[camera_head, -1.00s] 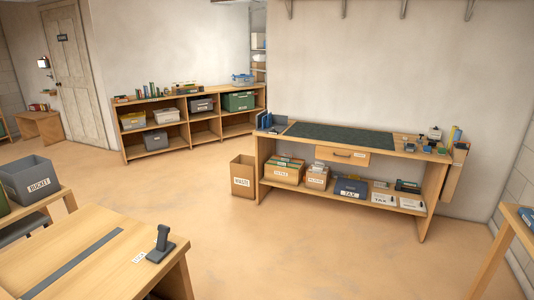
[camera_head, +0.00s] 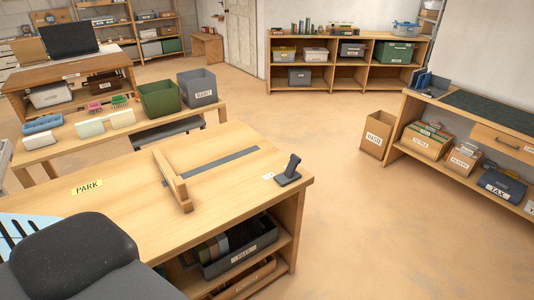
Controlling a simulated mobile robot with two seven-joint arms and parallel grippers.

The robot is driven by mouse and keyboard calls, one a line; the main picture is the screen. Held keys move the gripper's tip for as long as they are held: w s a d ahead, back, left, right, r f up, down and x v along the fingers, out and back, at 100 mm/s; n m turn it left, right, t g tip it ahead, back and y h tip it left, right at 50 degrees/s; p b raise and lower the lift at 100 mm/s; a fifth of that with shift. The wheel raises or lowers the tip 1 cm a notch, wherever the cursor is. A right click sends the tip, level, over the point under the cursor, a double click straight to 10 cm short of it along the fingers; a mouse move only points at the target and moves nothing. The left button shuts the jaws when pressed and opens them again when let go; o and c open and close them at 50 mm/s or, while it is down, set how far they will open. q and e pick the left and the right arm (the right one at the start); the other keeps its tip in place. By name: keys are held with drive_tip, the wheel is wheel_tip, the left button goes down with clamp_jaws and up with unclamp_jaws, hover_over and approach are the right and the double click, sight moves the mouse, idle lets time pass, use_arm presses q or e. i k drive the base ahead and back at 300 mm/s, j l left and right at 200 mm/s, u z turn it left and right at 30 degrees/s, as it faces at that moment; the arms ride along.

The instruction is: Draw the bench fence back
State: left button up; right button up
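The bench (camera_head: 240,142) is a light wood table in the lower middle of the head view. Its fence (camera_head: 173,181) is an upright wooden bar standing across the bench top, at the left end of a dark grey strip (camera_head: 222,158) set into the surface. A yellow label reading PARK (camera_head: 87,187) lies on the bench top to the left of the fence. A dark grey block with an upright handle (camera_head: 289,171) stands near the bench's right corner, beside a small white label (camera_head: 267,176). Neither gripper shows.
Bins and boxes fill the shelf under the bench (camera_head: 240,250). A side table (camera_head: 60,142) with a green bin (camera_head: 160,97) and a grey bin (camera_head: 198,88) stands behind. Open floor lies to the right.

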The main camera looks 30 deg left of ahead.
sight(178, 187)
drive_tip(key=u, duration=1.85)
